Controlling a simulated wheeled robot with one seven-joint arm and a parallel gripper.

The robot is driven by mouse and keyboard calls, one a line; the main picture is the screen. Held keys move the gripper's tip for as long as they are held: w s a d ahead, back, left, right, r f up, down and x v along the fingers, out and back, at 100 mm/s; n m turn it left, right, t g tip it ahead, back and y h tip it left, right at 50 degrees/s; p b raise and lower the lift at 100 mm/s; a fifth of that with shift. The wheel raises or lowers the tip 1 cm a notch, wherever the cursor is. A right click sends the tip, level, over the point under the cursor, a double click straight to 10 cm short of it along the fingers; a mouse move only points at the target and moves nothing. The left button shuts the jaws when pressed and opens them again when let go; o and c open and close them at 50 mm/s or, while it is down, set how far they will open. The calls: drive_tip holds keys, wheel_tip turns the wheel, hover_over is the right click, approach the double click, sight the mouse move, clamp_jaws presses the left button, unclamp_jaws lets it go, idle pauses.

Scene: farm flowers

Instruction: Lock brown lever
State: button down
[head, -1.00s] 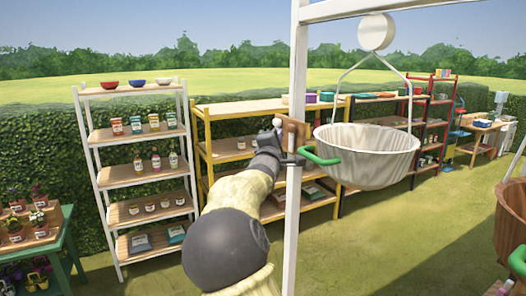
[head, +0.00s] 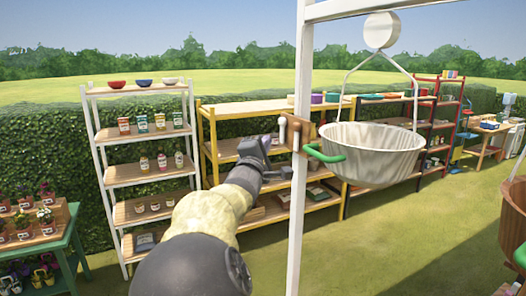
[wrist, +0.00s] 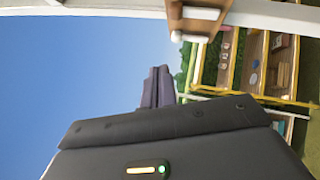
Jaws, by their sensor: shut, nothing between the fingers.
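A brown wooden block (head: 304,131) is fixed on the white post (head: 301,210), with light, peg-like parts at its left side. I cannot clearly tell which part is the lever. In the wrist view the brown block (wrist: 207,20) is at the top, with a white peg end (wrist: 190,37) below it and a brown piece at its left. My gripper (head: 284,173) is shut and empty, just below and left of the block, apart from it. Its dark fingers (wrist: 158,86) are together in the wrist view, below the block.
A pale hanging basket (head: 370,155) hangs right of the post, with a green handle (head: 326,155) close to the block. A white shelf (head: 140,175) and a yellow shelf (head: 208,150) stand behind. A green table (head: 45,240) with potted plants is at the left.

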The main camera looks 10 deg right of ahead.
drive_tip(key=shift+s+a, duration=0.6)
drive_tip(key=shift+s, duration=0.25)
drive_tip(key=s+d+f+m+g+y+b, duration=0.1)
drive_tip(key=s+f+m+g+y, duration=0.15)
drive_tip(key=f, duration=0.65)
drive_tip(key=s+d+f+m+g+y+b, duration=0.1)
drive_tip(key=f+m+g+y, duration=0.15)
drive_tip(key=f, duration=0.65)
drive_tip(key=s+d+f+m+g+y+b, duration=0.1)
drive_tip(key=s+f+m+g+y, duration=0.15)
drive_tip(key=f, duration=0.65)
drive_tip(key=s+a+f+m+g+y, duration=0.1)
drive_tip(key=s+f, duration=0.3)
drive_tip(key=s, duration=0.4)
drive_tip(key=s+a+f+m+g+y+b, duration=0.1)
drive_tip(key=s+f+m+g, duration=0.3)
drive_tip(key=s, duration=0.4)
drive_tip(key=s+a+f+m+g+y, duration=0.1)
drive_tip(key=s+a+f+m+g, duration=0.1)
drive_tip(key=s+f, duration=0.3)
drive_tip(key=s, duration=0.3)
drive_tip(key=shift+a+f+g+b, duration=0.2)
drive_tip(key=shift+a+g+b, duration=0.15)
